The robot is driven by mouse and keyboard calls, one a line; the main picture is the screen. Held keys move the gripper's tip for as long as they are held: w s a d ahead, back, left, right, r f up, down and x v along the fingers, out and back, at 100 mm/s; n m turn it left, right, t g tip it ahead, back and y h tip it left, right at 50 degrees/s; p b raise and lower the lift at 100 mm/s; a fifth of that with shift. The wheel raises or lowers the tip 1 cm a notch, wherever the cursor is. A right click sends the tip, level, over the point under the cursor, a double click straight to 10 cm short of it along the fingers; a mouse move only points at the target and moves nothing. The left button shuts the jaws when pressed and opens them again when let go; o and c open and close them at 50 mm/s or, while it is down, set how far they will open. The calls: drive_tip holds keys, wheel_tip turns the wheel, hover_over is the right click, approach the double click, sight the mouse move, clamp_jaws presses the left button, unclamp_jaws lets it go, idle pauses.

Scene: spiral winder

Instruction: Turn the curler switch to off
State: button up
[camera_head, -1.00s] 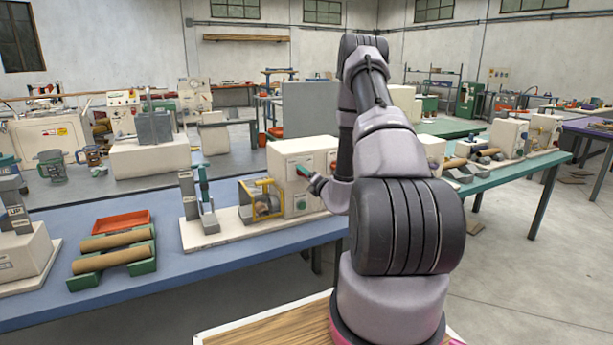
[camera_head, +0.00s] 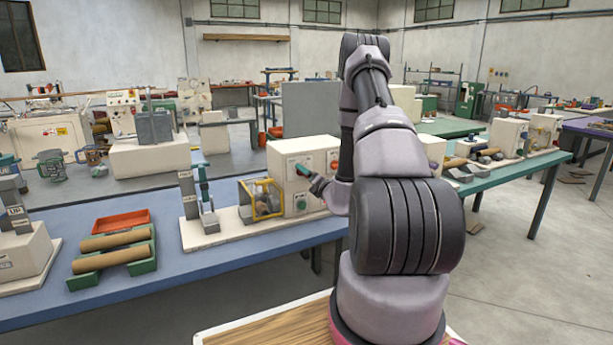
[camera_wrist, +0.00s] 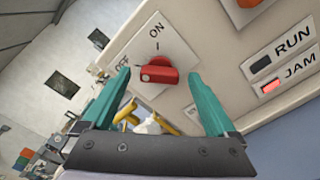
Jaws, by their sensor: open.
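The curler switch is a red knob (camera_wrist: 157,71) on a pale square plate with ON above it and OFF to its left in the wrist view. Its bar lies roughly level in that view, with a pale mark at the left end, on the OFF side; its exact setting is hard to tell. My gripper (camera_wrist: 160,76) is open, its teal fingers on either side of the knob. I cannot tell whether they touch it. In the head view, a teal finger (camera_head: 301,171) is at the front of the cream machine (camera_head: 290,155); my arm hides part of it.
Beside the knob are a RUN lamp (camera_wrist: 262,64) and a lit red JAM lamp (camera_wrist: 270,86). A yellow-framed guard (camera_head: 262,199) stands left of the machine. A green rack (camera_head: 112,257) with brown tubes and an orange tray (camera_head: 121,221) sit further left on the blue table (camera_head: 200,290).

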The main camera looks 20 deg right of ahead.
drive_tip(key=s, duration=0.9)
drive_tip(key=shift+s+d, duration=0.2)
drive_tip(key=shift+s, duration=0.15)
